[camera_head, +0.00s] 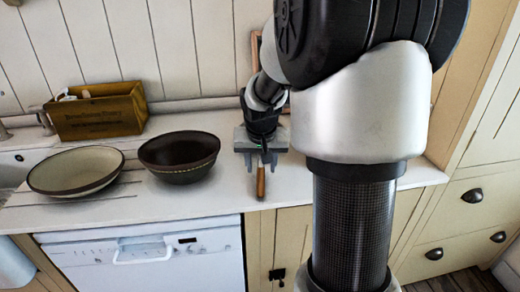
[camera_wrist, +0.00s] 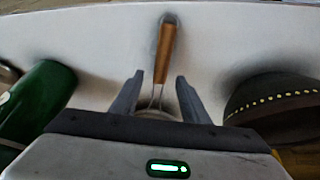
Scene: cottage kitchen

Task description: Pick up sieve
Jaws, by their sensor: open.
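The sieve has a wooden handle (camera_head: 261,183) that lies on the counter and points toward its front edge. In the wrist view the brown handle (camera_wrist: 165,52) runs away from me, and its metal neck shows between my fingers. The sieve's mesh end is hidden under my gripper. My gripper (camera_head: 261,164) is above the sieve, pointing down. In the wrist view my gripper (camera_wrist: 160,88) is open, with one finger on each side of the neck. I cannot tell how high the fingertips are above the counter.
A dark bowl (camera_head: 180,155) stands close left of my gripper, with a pale shallow bowl (camera_head: 75,172) farther left. A wooden crate (camera_head: 97,112) is behind them. A green object (camera_wrist: 38,92) stands at the left in the wrist view. The counter (camera_head: 225,192) around the handle is clear.

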